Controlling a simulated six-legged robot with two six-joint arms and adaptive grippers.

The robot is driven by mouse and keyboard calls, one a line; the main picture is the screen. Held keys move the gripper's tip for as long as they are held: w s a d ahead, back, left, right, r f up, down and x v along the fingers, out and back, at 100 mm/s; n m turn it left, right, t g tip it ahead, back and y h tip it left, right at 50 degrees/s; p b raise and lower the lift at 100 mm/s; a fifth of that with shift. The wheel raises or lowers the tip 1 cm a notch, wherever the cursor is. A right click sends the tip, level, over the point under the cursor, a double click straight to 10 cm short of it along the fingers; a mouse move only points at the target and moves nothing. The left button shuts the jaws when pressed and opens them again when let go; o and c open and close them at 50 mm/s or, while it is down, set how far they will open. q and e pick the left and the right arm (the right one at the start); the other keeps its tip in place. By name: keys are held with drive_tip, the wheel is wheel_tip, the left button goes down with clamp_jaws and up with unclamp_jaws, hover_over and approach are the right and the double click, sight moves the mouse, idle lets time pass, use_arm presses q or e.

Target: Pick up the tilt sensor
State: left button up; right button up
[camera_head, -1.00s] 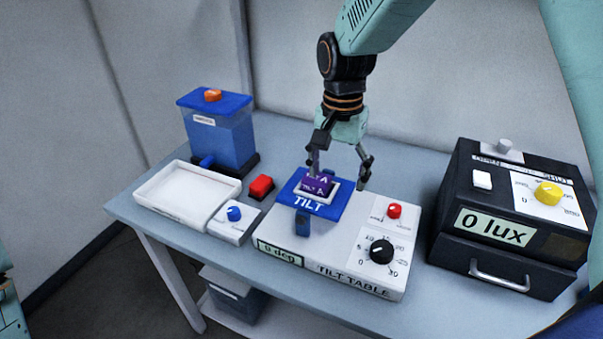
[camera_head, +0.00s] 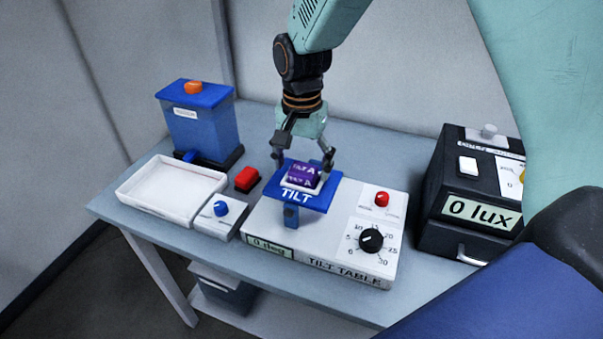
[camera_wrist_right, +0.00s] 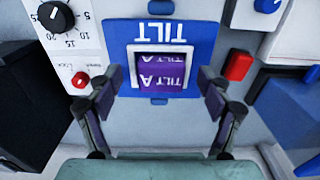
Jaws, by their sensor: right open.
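The tilt sensor (camera_head: 303,176) is a purple block marked "TILT A". It sits in a white square frame on the blue TILT plate (camera_head: 318,201) of the white tilt table (camera_head: 330,232). In the right wrist view the sensor (camera_wrist_right: 160,72) lies at the top middle, inside its frame. My right gripper (camera_head: 303,160) points down just behind and above the sensor in the head view. Its fingers are spread, one to each side of the sensor, with nothing between them. I cannot tell whether they touch the plate. My left gripper is in neither view.
A red button (camera_head: 247,179) and a white tray (camera_head: 172,190) with a blue knob lie left of the tilt table. A blue container (camera_head: 203,130) stands behind the tray. A black box (camera_head: 450,190) showing "0 lux" stands at the right. A grey wall is behind the table.

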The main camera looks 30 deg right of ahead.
drive_tip(key=shift+w+d+f, duration=0.2)
drive_tip(key=shift+w+f, duration=0.05)
drive_tip(key=shift+f, duration=0.4)
drive_tip(key=shift+w+d+f, duration=0.2)
drive_tip(key=shift+w+f, duration=0.05)
drive_tip(key=shift+f, duration=0.35)
drive_tip(key=shift+s+a+r, duration=0.2)
drive_tip(key=shift+s+r, duration=0.1)
drive_tip(key=shift+s, duration=0.05)
drive_tip(key=shift+s+a+r, duration=0.1)
drive_tip(key=shift+s+a, duration=0.05)
drive_tip(key=shift+c, duration=1.6)
drive_tip(key=shift+w+d+f, duration=0.25)
drive_tip(key=shift+w+f, duration=0.05)
drive_tip(key=shift+w, duration=0.1)
drive_tip(key=c, duration=0.4)
drive_tip(key=shift+s+a+r, duration=0.15)
drive_tip(key=shift+s+r, duration=0.05)
drive_tip(key=shift+s, duration=0.1)
drive_tip(key=c, duration=0.5)
drive_tip(key=shift+w, duration=0.15)
drive_tip(key=shift+c, duration=0.4)
drive_tip(key=shift+w+f, duration=0.1)
